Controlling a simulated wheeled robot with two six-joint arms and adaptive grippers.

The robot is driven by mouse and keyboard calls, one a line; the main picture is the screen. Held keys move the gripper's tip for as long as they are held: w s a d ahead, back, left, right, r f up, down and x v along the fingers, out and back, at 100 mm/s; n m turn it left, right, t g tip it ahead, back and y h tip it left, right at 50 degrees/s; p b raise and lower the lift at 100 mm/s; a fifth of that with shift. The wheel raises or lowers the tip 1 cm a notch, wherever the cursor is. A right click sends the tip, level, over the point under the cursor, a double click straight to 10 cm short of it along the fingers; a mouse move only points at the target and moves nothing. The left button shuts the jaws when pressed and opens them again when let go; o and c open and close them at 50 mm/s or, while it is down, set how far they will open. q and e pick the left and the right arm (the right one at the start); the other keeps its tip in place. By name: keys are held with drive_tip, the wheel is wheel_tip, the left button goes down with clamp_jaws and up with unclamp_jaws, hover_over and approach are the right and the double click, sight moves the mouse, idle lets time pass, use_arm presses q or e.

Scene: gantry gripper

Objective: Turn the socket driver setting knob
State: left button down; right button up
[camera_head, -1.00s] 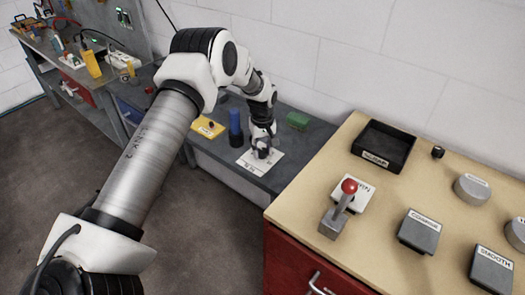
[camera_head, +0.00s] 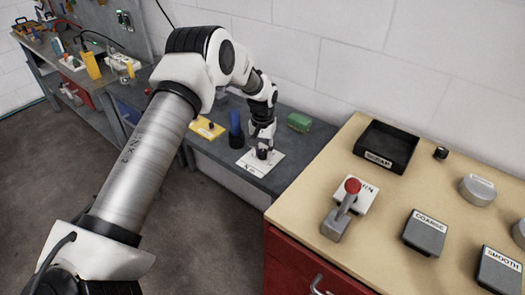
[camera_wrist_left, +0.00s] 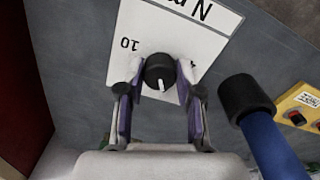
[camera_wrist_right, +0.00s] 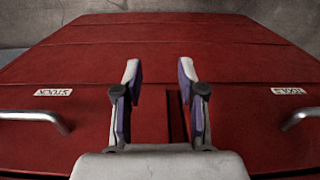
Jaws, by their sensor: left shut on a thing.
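The setting knob (camera_wrist_left: 160,72) is round and black with a white pointer line. It sits on a white plate (camera_wrist_left: 188,28) marked "N m" and "10", which lies on the grey bench in the head view (camera_head: 248,165). My left gripper (camera_wrist_left: 160,95) is shut on the knob from above, with a finger on each side; it shows in the head view (camera_head: 263,146). The pointer line points toward the bottom of the left wrist view. A blue-handled driver with a black end (camera_wrist_left: 246,98) stands beside the plate. My right gripper (camera_wrist_right: 160,75) is open and empty, facing red drawer fronts.
A yellow plate (camera_head: 206,128) and a green block (camera_head: 299,122) lie on the same grey bench (camera_head: 285,160). A wooden-topped bench at right carries a black tray (camera_head: 386,147), a red-knobbed lever (camera_head: 345,208) and labelled blocks. Red drawers with handles (camera_wrist_right: 40,118) fill the right wrist view.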

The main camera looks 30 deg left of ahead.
sight(263, 151)
use_arm(q)
drive_tip(key=shift+s+f, duration=0.1)
drive_tip(key=shift+f, duration=0.1)
drive_tip(key=c, duration=0.8)
unclamp_jaws()
drive_tip(key=shift+o, duration=0.2)
drive_tip(key=shift+w, duration=0.2)
wheel_tip(263, 151, up, 12)
